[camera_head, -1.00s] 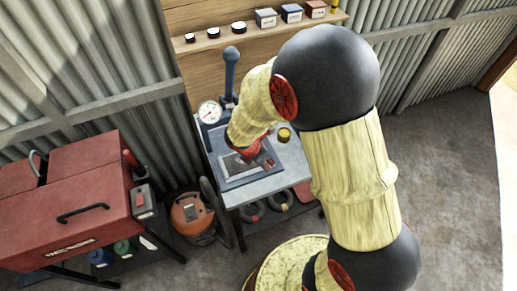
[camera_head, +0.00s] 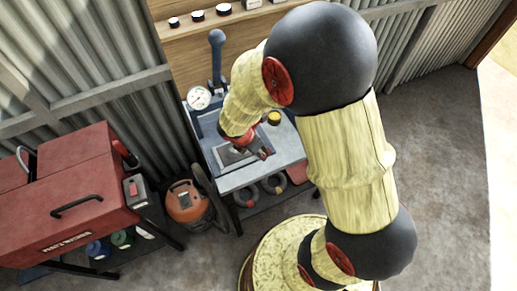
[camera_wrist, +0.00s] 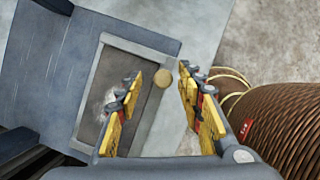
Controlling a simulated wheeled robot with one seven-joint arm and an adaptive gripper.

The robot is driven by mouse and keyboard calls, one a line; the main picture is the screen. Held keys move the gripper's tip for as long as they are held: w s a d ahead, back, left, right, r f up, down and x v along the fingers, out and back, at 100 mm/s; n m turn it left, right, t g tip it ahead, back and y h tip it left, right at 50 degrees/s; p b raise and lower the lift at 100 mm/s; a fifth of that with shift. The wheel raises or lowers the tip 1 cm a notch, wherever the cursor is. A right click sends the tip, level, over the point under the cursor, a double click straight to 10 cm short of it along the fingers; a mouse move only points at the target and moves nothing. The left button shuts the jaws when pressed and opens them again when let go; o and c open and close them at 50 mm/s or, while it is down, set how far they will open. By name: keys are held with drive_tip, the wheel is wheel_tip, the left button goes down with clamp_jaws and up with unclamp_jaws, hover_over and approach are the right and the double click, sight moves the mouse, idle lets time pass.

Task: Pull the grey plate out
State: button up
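The grey plate (camera_head: 232,157) lies flat in the blue press (camera_head: 206,122) on the bench. In the wrist view the plate (camera_wrist: 113,68) has a pale border and a whitish worn patch. Contact cannot be told.
A pressure gauge (camera_head: 198,98) and a blue lever (camera_head: 217,55) stand behind the plate. A yellow-topped tin (camera_head: 274,118) sits on the bench to the right. A brown ribbed coil (camera_wrist: 290,125) shows right in the wrist view.

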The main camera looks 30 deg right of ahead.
drive_tip(key=shift+r, duration=0.1)
drive_tip(key=v, duration=1.1)
drive_tip(key=shift+r, duration=0.4)
drive_tip(key=shift+a, duration=0.15)
